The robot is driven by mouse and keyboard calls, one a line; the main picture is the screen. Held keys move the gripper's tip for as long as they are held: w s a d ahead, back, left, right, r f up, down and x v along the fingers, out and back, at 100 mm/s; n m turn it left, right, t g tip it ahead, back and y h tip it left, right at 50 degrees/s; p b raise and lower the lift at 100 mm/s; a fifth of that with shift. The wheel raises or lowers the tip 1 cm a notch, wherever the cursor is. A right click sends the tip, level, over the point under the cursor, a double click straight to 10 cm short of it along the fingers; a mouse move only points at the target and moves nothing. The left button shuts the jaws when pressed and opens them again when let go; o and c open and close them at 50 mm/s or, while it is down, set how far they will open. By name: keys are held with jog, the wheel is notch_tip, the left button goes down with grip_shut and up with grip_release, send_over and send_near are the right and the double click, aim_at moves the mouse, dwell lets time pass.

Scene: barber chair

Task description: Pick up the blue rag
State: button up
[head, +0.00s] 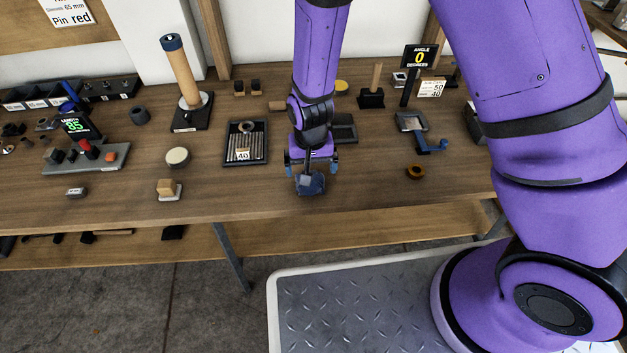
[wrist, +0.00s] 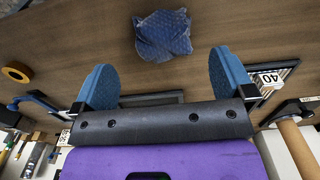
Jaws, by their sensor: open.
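The blue rag (head: 311,184) is a small crumpled dark-blue cloth on the wooden workbench, near its front edge in the head view. In the wrist view the rag (wrist: 163,35) lies at the top middle, beyond the fingertips and roughly centred between them. My gripper (head: 311,168) is over the bench just behind the rag in the head view. Its two blue finger pads are spread wide in the wrist view (wrist: 163,80), with nothing between them. The gripper looks apart from the rag; its exact height above the bench is hard to tell.
A dark tray of rods (head: 245,160) lies left of the gripper, and a blue-handled tool (head: 431,146) lies to the right. An orange-brown ring (head: 415,172) sits right of the rag. A wooden post on a black base (head: 183,75) stands back left. Bare wood surrounds the rag.

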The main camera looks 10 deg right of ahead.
aim_at(317, 184)
notch_tip(317, 184, down, 2)
jog(key=shift+f, duration=0.15)
jog(key=f, duration=0.2)
jog(key=w+f, duration=0.1)
jog(key=f, duration=0.1)
jog(key=shift+w, duration=0.1)
jog(key=shift+f, duration=0.6)
jog(key=shift+a, duration=0.1)
jog(key=c, duration=1)
